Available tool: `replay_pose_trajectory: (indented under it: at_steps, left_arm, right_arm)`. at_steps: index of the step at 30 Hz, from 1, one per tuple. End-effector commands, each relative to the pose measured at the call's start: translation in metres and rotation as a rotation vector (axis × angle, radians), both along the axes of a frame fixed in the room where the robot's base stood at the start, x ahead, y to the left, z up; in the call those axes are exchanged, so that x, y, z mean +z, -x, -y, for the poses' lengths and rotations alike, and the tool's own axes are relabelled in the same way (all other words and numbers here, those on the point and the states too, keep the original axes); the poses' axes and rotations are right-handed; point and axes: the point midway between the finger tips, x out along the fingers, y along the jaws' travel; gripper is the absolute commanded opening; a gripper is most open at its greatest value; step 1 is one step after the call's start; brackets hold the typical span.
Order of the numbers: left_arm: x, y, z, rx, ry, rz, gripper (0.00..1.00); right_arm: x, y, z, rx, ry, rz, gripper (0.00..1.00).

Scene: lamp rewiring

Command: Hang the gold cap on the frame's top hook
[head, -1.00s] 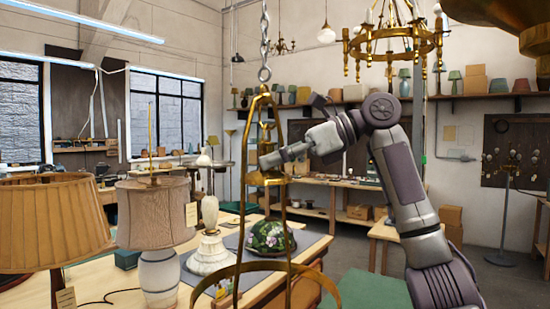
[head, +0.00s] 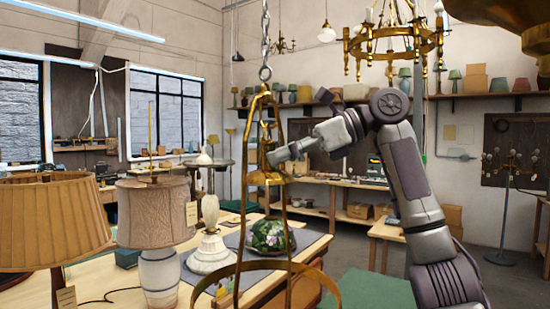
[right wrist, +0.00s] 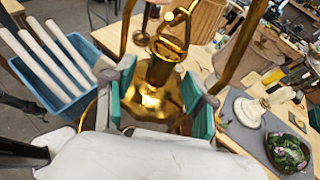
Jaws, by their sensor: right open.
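The gold cap (head: 267,178) is a flared brass bell shape with a narrow neck. It hangs upright inside the tall brass frame (head: 262,267), just below its top; it also shows in the right wrist view (right wrist: 150,104). The neck meets a small brass hook or loop (right wrist: 178,15) above; the exact contact is too small to tell. My right gripper (head: 274,156) reaches in from the right at the cap's neck. In the right wrist view its green-padded fingers (right wrist: 158,86) stand open on both sides of the cap. My left gripper is not in view.
The frame hangs from a chain (head: 264,40). Its uprights stand close around my right gripper. A brass chandelier (head: 395,42) hangs at the upper right. Lamps with a tan shade (head: 55,215) and a beige shade (head: 153,212) stand on the bench at the left.

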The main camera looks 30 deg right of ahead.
Motion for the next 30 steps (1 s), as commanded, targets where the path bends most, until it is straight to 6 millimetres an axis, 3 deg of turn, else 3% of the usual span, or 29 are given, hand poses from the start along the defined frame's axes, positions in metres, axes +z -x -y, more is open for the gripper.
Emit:
replay_pose_trajectory:
  at_steps: [9, 15, 30]
  left_arm:
    - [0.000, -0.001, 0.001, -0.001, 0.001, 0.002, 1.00]
    - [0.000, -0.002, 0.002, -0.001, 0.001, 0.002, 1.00]
    - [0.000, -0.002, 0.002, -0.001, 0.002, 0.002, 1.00]
  right_arm:
    - [0.027, 0.038, 0.050, -0.003, -0.004, 0.005, 0.56]
    - [0.037, 0.054, 0.071, -0.001, -0.001, 0.003, 0.56]
    - [0.040, 0.059, 0.077, -0.001, 0.000, 0.002, 0.56]
